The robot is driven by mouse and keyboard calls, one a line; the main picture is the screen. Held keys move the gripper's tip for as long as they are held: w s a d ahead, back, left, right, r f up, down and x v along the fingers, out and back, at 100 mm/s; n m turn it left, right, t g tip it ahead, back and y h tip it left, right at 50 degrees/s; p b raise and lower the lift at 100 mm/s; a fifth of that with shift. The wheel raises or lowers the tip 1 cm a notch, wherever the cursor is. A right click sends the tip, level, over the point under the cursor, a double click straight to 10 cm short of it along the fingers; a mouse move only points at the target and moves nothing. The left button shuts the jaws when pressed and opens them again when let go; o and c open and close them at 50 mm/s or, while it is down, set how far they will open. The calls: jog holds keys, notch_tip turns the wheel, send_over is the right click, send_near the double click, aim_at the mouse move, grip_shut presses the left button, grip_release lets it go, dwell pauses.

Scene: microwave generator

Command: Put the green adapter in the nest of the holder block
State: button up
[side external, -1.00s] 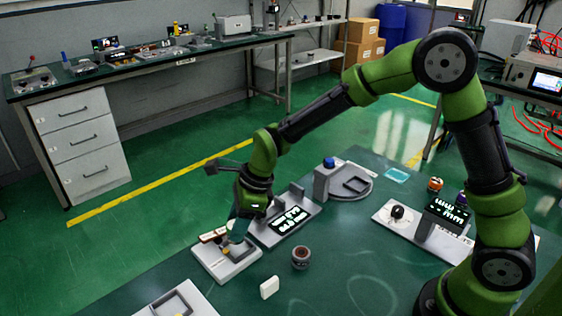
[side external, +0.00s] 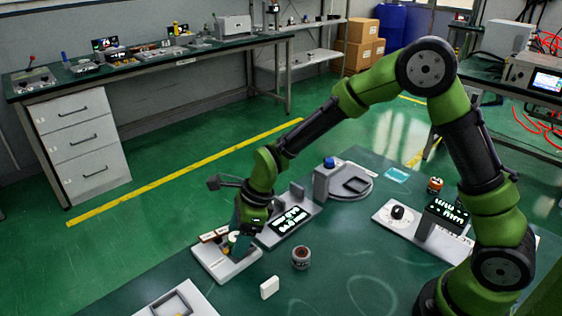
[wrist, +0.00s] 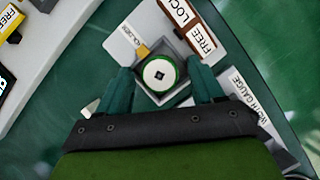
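The green adapter (wrist: 159,74) shows in the wrist view as a round piece with a white top, a green rim and a small dark square hole. It sits within the grey square nest of the holder block (wrist: 119,40); how deep it sits I cannot tell. My gripper (wrist: 160,82) is over the block with its teal fingers on both sides of the adapter, gaps showing between. In the side view the adapter (side external: 233,238) is partly hidden by my gripper (side external: 242,243), above the pale holder block (side external: 213,262).
A brown lever marked FREE and LOCK (wrist: 195,35) lies beside the nest. A plate with a lit display (side external: 290,220) stands behind the block. A brown round part (side external: 301,258) and a small white block (side external: 269,287) stand on the green table to the right.

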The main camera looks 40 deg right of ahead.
jog(key=shift+r, duration=0.1)
jog(key=v, duration=1.2)
jog(key=s+d+r+n+t, duration=0.1)
jog(key=s+d+r+n, duration=0.2)
jog(key=s+n, duration=0.3)
jog(key=s+d+r+n+t+h, duration=0.1)
jog(key=s+d+r+n+t, duration=0.1)
jog(key=n, duration=0.5)
jog(key=s+d+r+n+t+h, duration=0.1)
jog(key=s+d+r+n, duration=0.3)
jog(key=s, duration=0.5)
jog(key=d+n, duration=0.2)
jog(key=n, duration=0.1)
jog(key=shift+s+t, duration=0.4)
